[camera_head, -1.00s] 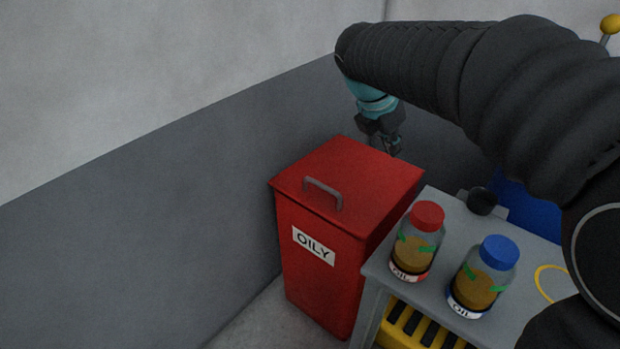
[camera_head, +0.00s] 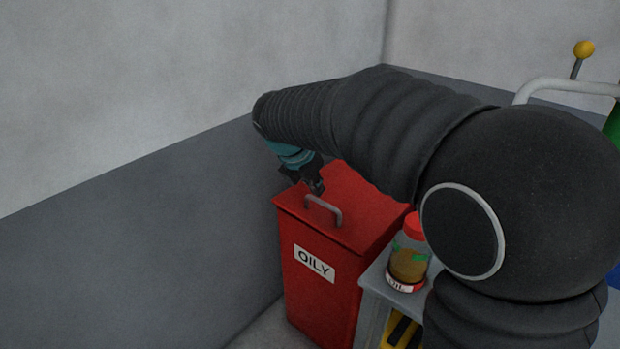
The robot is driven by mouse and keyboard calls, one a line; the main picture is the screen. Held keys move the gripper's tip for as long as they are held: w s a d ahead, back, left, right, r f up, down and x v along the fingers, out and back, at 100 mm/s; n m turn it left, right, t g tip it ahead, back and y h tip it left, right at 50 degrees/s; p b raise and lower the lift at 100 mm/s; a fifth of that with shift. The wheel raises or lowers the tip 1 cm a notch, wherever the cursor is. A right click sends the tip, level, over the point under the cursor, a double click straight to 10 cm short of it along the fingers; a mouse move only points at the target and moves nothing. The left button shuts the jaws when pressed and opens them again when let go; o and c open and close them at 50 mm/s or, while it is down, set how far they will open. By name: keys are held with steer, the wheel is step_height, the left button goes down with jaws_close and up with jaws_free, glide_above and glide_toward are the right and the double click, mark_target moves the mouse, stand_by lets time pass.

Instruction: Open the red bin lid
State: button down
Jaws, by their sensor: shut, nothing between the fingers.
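The red bin (camera_head: 312,293) stands against the grey wall and bears a white "OILY" label. Its red lid (camera_head: 362,215) lies shut on top. A grey bar handle (camera_head: 324,206) stands up near the lid's front edge. My gripper (camera_head: 317,188) is shut and empty, pointing down just behind the handle in the picture. I cannot tell whether its fingertips touch the handle or the lid. My arm hides the lid's back right part.
Right of the bin is a grey cart (camera_head: 378,283) with a red-capped oil bottle (camera_head: 408,258) near its left edge. My arm covers much of the cart. The wall (camera_head: 150,250) runs close along the bin's left side.

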mark_target(319, 219)
steer(key=shift+x, duration=1.8)
steer(key=shift+w+d+r+p, duration=0.15)
steer(key=shift+r+p, duration=0.1)
steer(key=shift+r, duration=0.3)
steer(key=shift+w+d+r+p, duration=0.1)
steer(key=shift+w+r+p, duration=0.1)
steer(key=shift+r, duration=0.35)
